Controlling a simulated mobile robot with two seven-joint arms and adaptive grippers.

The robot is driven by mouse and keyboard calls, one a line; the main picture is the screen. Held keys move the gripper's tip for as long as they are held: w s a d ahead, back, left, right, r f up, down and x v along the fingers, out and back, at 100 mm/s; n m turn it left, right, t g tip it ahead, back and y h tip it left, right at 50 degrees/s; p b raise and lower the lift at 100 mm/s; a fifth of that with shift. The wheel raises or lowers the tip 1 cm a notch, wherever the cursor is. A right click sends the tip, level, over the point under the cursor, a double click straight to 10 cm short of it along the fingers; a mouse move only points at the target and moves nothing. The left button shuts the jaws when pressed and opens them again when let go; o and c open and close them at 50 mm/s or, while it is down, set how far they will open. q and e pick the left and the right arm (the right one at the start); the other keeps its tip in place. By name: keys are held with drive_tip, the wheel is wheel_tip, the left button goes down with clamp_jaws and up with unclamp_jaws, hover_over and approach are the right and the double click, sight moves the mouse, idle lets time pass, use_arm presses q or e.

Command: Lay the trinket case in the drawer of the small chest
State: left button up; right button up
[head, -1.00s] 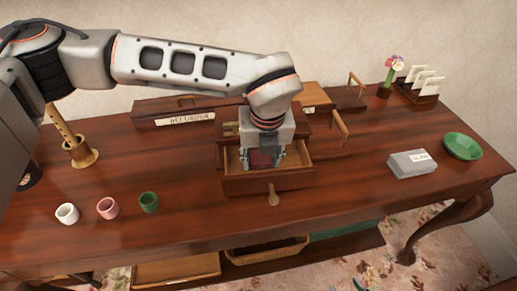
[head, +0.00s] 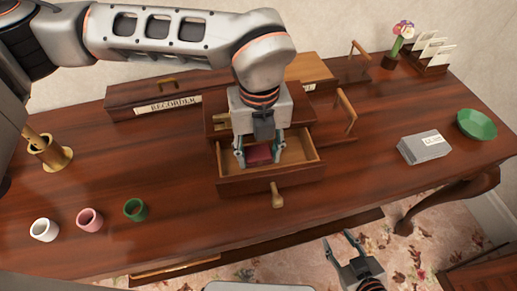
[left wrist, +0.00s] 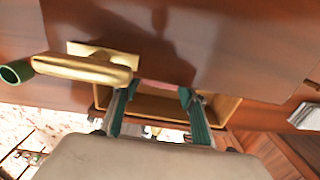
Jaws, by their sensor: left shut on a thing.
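The dark red trinket case (head: 258,154) is between the fingers of my left gripper (head: 259,160), which is shut on it. It is at the open drawer (head: 253,186) of the small chest (head: 216,123), within the drawer's outline, toward its left side. I cannot tell whether it touches the drawer floor. In the left wrist view a pinkish edge of the case (left wrist: 160,85) shows between the fingertips, with the drawer (left wrist: 225,107) around and below. My right gripper (head: 342,247) is open and empty at the bottom, in front of the table.
The drawer's knob (head: 277,195) sticks out in front. A grey box (head: 425,148) and green bowl (head: 477,124) are to the right. Bare tabletop (head: 375,185) lies between.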

sight(259, 156)
use_arm(q)
drive_tip(key=shift+f, duration=0.15)
drive_tip(key=o, duration=1.1)
drive_tip(key=shift+w, duration=0.1)
drive_tip(key=shift+r, duration=0.5)
wheel_tip(259, 156, up, 11)
drive_tip(key=p, duration=0.1)
drive_tip(key=shift+r+p, duration=0.15)
drive_tip(key=shift+p, duration=0.2)
